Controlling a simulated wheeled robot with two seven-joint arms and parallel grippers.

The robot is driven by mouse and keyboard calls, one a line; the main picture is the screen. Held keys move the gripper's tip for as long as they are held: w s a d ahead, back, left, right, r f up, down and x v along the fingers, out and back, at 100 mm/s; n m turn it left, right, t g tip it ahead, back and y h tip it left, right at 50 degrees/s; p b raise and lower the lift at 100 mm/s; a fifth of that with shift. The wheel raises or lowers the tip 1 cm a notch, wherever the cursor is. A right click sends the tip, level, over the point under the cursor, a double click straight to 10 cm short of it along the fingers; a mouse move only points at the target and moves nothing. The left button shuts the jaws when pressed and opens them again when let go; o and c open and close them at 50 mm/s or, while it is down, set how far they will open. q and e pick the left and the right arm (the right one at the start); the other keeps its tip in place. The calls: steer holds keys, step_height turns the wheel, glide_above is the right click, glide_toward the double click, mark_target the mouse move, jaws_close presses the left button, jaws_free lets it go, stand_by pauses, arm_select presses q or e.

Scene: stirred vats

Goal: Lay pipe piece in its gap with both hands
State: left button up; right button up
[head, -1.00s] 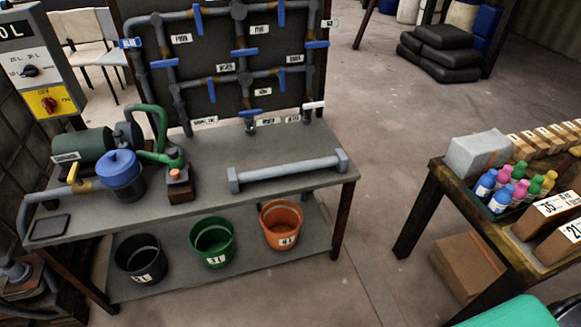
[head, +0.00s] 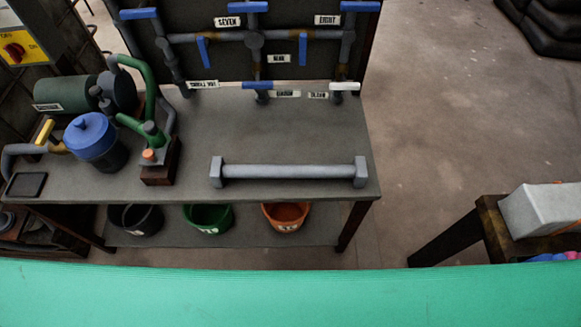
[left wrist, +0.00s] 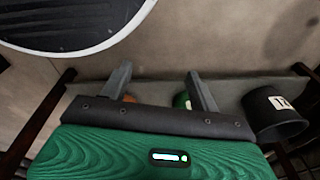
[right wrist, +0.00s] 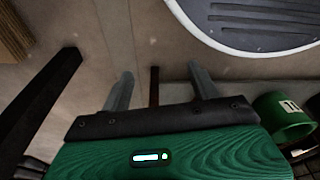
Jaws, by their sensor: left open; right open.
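The grey pipe piece (head: 288,171) lies on the bench top (head: 290,125) near its front edge, with a square flange at each end. Pipework with blue valve handles (head: 258,86) stands on the dark panel behind it; I cannot make out which spot is the gap. Neither gripper shows in the head view. In the left wrist view my left gripper (left wrist: 160,85) has its fingers apart with nothing between them. In the right wrist view my right gripper (right wrist: 160,88) is also open and empty. Both are away from the pipe piece.
A blue-lidded pot (head: 92,140), a green pump (head: 72,93) and a green pipe on a brown block (head: 160,172) stand on the bench's left. Buckets, one orange (head: 286,215), sit on the shelf below. A side table (head: 490,225) stands right. The bench around the pipe piece is clear.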

arm_select(q)
steer(key=w+r, duration=0.5)
steer(key=r, duration=0.3)
arm_select(e)
steer(key=w+r, duration=0.5)
steer(key=r, duration=0.3)
arm_select(q)
step_height(320, 180, up, 36)
steer(key=m, duration=1.6)
glide_above(253, 169)
steer(key=s, duration=0.2)
steer(key=shift+s+b, duration=0.1)
steer(key=shift+b, duration=0.3)
arm_select(e)
step_height(253, 169, up, 36)
steer(key=n, duration=1.6)
glide_above(329, 169)
steer(key=s, duration=0.2)
steer(key=shift+s+r, duration=0.1)
